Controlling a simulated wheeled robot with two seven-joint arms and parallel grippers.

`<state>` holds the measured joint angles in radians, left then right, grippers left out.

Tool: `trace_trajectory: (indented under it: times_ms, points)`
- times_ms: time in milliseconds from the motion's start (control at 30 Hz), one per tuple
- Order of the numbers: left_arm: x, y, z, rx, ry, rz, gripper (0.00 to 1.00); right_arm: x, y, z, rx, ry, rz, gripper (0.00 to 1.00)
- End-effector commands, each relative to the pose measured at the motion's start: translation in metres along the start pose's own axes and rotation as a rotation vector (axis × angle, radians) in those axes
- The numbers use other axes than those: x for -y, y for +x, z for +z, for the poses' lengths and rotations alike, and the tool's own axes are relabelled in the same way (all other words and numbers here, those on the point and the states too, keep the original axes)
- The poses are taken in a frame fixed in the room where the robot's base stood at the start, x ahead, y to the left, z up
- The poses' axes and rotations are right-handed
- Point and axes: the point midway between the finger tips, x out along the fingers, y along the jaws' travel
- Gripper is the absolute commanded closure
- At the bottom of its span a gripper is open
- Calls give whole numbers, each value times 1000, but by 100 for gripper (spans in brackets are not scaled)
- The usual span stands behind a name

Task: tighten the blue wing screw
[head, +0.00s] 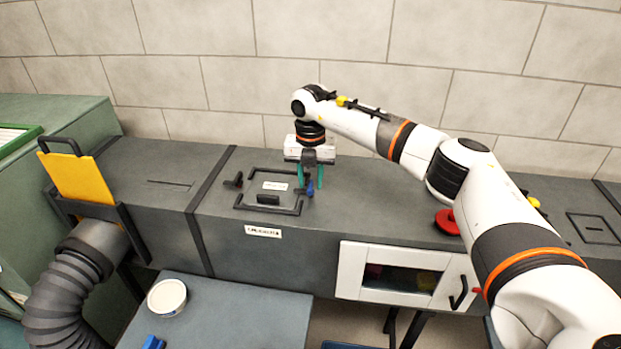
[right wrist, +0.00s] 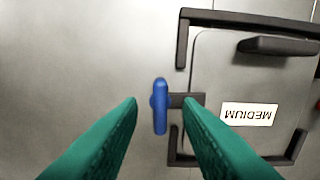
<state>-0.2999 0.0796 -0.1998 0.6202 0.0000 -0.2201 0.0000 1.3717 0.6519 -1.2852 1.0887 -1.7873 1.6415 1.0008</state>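The blue wing screw (right wrist: 160,106) stands at the edge of a square hatch lid labelled MEDIUM (right wrist: 205,100) on top of the grey duct. Its wing runs up and down in the right wrist view. It also shows at the hatch's right side in the head view (head: 309,190), partly hidden by my fingers. My right gripper (right wrist: 165,102) points down over it with its green fingers apart, one on each side of the screw, and appears empty. I cannot tell whether the fingertips are level with the screw. My left gripper is not in view.
A dark wing fastener (head: 234,181) sits at the hatch's left side. A black handle (head: 268,199) stands on the lid. A yellow plate (head: 75,177) stands at the duct's left end. A white tub (head: 167,297) is on the lower table (head: 230,310). A red knob (head: 446,221) lies farther right.

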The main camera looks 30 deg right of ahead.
Motion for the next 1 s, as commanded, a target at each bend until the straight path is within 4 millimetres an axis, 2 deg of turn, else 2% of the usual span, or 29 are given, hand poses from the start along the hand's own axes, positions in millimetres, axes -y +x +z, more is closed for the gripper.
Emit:
trace_trajectory:
  times_ms: [133, 400, 533, 700, 1000]
  points:
    - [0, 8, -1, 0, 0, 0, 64, 0, -20, -1, -4, 0, -4, 68]
    - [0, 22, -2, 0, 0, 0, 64, 1, -78, -1, -4, 1, -5, 68]
    - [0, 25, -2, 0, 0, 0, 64, 0, -100, -1, -4, 1, -5, 68]
    - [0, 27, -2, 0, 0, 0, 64, 0, -115, 0, -3, 1, -3, 68]
    - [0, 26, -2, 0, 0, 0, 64, 0, -117, 0, -2, 1, -2, 68]
